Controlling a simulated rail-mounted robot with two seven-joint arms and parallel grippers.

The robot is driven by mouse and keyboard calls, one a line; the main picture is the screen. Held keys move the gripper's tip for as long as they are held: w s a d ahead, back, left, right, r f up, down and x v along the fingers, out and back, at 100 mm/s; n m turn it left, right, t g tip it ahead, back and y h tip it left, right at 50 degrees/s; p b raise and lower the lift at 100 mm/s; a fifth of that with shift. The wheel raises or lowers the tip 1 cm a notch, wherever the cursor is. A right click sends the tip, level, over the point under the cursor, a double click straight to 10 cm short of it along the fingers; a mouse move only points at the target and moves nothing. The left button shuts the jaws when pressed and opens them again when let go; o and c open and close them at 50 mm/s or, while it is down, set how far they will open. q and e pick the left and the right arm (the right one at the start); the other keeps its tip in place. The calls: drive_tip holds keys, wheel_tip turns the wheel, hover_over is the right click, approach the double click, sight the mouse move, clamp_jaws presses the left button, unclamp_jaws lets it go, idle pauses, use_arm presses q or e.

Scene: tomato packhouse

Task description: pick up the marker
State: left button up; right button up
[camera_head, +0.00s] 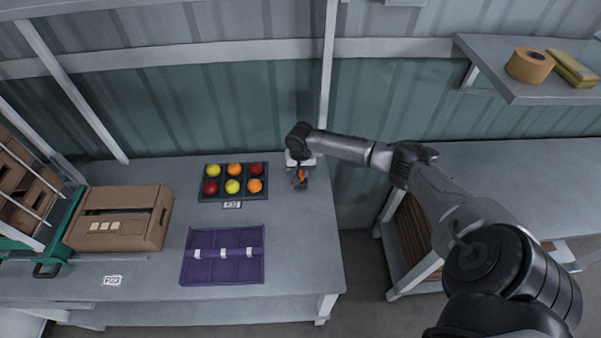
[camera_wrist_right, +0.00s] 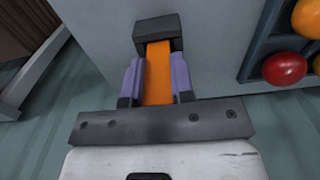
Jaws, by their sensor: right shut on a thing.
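My right gripper (camera_head: 300,182) is over the right end of the table, to the right of the tomato tray. In the right wrist view its two purple-grey fingers (camera_wrist_right: 158,82) are shut on the marker (camera_wrist_right: 158,70). The marker has an orange body and a dark block-shaped end that sticks out beyond the fingertips. In the head view only a small orange part of the marker (camera_head: 301,175) shows below the gripper. I cannot tell whether it touches the tabletop. My left gripper is not in view.
A dark tray (camera_head: 233,197) with several red, orange and yellow tomatoes lies left of the gripper. A cardboard box (camera_head: 157,222) stands at the left. A shelf (camera_head: 520,92) holding a tape roll (camera_head: 530,65) hangs upper right.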

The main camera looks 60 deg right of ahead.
wheel_tip(320, 180, up, 4)
drive_tip(key=shift+r+p, duration=0.2)
drive_tip(key=shift+p, duration=0.3)
drive_tip(key=s+a+r+p, duration=0.8)
drive_tip(key=r+p, duration=0.1)
drive_tip(key=r, duration=0.2)
drive_tip(key=shift+s+r+p, duration=0.2)
drive_tip(key=shift+p, duration=0.15)
idle(0.7)
